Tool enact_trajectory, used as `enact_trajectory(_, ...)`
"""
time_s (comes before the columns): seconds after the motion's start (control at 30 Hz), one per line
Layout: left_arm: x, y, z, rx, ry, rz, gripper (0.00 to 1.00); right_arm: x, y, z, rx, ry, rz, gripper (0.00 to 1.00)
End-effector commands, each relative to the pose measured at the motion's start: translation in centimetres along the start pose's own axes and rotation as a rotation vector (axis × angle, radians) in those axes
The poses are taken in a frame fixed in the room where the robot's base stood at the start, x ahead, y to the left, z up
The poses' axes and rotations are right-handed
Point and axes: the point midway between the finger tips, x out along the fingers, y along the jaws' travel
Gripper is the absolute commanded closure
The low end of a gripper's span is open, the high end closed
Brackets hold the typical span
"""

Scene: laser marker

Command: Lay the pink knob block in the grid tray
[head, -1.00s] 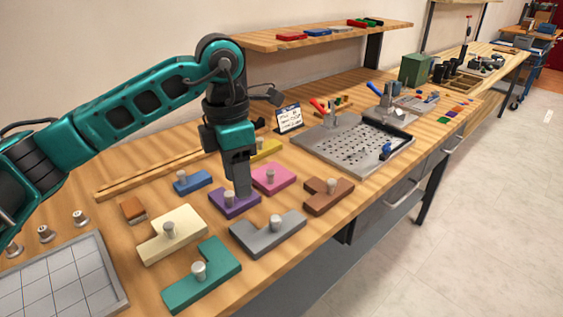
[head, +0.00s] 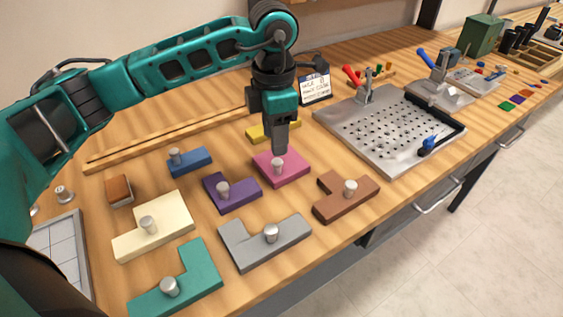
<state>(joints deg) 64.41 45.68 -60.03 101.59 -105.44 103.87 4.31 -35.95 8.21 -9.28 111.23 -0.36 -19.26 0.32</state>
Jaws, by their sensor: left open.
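The pink knob block (head: 290,174) lies on the wooden bench in the head view, with a grey knob standing on it. My left gripper (head: 279,150) points down right at the pink block, its fingertips close to the knob. It is open; whether the fingers touch the knob I cannot tell. The grid tray (head: 82,262) is at the lower left, partly hidden by my arm and cut by the frame edge. My right gripper is not in view.
Other knob blocks lie around: purple (head: 240,197), blue (head: 196,163), yellow (head: 262,134), brown (head: 335,207), grey (head: 285,240), cream (head: 170,222) and teal (head: 200,272). A perforated metal plate (head: 375,145) lies to the right. A small sign (head: 315,90) stands behind.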

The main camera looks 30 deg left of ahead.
Motion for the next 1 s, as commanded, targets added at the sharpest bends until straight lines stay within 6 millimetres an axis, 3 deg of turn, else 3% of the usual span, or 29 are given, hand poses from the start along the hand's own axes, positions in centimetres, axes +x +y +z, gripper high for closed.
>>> enact_trajectory(0.27, 2.4, -0.1, 0.0, 0.000, 0.003, -0.001, 0.54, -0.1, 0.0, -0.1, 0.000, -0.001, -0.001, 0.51)
enact_trajectory(0.5, 5.9, -0.2, 0.1, -0.001, 0.002, -0.001, 0.54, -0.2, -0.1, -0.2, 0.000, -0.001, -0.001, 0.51)
enact_trajectory(0.83, 6.7, -0.2, 0.2, 0.000, 0.000, 0.000, 0.54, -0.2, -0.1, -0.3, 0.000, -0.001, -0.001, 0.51)
enact_trajectory(1.0, 6.7, -0.2, 0.2, 0.000, 0.000, 0.001, 0.70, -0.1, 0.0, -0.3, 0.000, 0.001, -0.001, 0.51)
